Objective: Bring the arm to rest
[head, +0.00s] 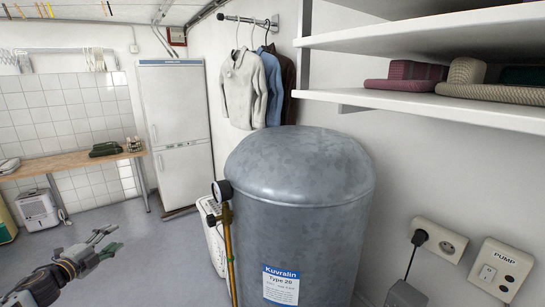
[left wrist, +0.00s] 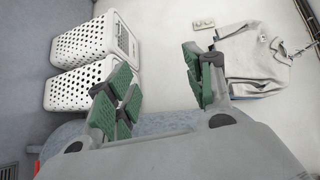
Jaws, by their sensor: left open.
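My left arm (head: 50,278) comes in at the lower left of the head view, low over the grey floor. Its gripper (head: 109,241) points to the right with its fingers apart and nothing between them. In the left wrist view the two green-padded fingers of the gripper (left wrist: 160,88) stand wide apart, with only wall and a grey surface behind them. My right gripper is in neither view.
Shelves (head: 420,106) jut out at right. A fridge (head: 180,120) and a wooden counter (head: 70,161) stand behind. White baskets (left wrist: 85,42) show in the wrist view. Floor around the left gripper is clear.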

